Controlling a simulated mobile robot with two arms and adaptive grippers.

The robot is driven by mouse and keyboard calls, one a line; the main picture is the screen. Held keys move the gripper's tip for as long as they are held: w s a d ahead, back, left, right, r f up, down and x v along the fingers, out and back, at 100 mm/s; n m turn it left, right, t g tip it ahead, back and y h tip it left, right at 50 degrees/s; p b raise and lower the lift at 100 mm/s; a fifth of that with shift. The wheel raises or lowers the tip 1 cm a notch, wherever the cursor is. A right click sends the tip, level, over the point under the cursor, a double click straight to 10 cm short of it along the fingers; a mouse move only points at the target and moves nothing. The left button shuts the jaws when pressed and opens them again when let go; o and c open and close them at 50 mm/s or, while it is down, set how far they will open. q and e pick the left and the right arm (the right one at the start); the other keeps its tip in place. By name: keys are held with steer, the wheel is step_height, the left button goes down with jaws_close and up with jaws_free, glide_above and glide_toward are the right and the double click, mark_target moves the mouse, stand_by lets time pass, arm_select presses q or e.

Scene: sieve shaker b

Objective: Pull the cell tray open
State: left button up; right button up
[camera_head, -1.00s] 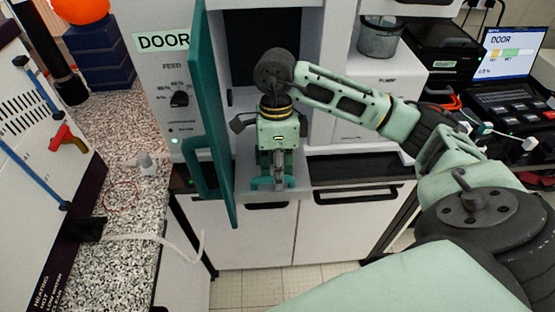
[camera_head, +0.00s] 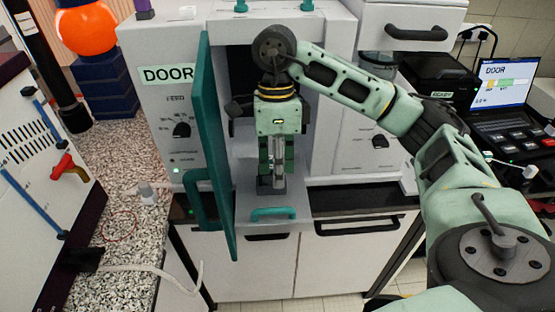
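The cell tray (camera_head: 244,204) is a grey slab sticking out of the machine's dark opening, past the counter's front edge. Its teal handle (camera_head: 273,213) is at the front end and shows uncovered. My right gripper (camera_head: 273,188) points down over the tray, just behind the handle in the picture, and looks apart from it. Its fingers are seen from behind, so their gap is hard to judge, and I cannot tell whether they touch the tray. The teal door (camera_head: 211,120) stands open to the left of the tray. My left gripper is not in view.
The open door's edge and its handle (camera_head: 197,200) stand close to the left of my gripper. White cupboards (camera_head: 250,265) are below the tray. A speckled counter (camera_head: 115,215) with a hose is at left; a laptop (camera_head: 506,85) is at right.

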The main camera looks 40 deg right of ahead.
steer(key=shift+w+d+r, duration=0.1)
steer(key=shift+r, duration=0.9)
